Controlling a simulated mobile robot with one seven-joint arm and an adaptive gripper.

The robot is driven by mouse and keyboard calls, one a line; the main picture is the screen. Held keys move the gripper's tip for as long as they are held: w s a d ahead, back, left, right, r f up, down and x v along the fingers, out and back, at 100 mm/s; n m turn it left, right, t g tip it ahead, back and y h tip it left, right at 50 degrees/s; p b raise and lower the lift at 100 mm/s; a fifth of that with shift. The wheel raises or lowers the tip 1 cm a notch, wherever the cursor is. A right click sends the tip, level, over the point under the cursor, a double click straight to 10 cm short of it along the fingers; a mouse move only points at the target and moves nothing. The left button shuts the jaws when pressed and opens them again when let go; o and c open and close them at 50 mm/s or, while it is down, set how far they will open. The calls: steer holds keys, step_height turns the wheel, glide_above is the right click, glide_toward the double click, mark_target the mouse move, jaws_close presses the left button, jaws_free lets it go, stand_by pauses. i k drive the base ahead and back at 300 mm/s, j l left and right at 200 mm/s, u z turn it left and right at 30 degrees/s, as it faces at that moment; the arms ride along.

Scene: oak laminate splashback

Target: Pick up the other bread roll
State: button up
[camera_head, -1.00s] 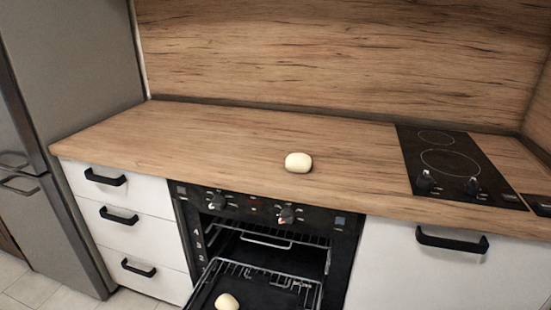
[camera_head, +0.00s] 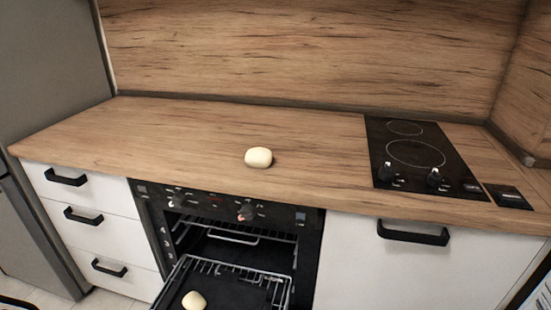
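A pale cream bread roll (camera_head: 258,158) lies on the wooden countertop (camera_head: 190,140), near its front edge and above the oven. A second, similar bread roll (camera_head: 194,300) lies on the dark tray in the open oven (camera_head: 225,270), low in the picture. My gripper is not in view, so its position relative to the rolls and its state do not show.
A black hob (camera_head: 415,155) with two knobs is set in the countertop on the right. White drawers (camera_head: 85,215) stand left of the oven beside a grey fridge (camera_head: 45,70). The counter around the roll is clear.

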mark_target(262, 157)
steer(key=i+j+z, duration=0.1)
steer(key=j, duration=1.1)
steer(key=i+j+z, duration=0.1)
steer(key=z, duration=1.7)
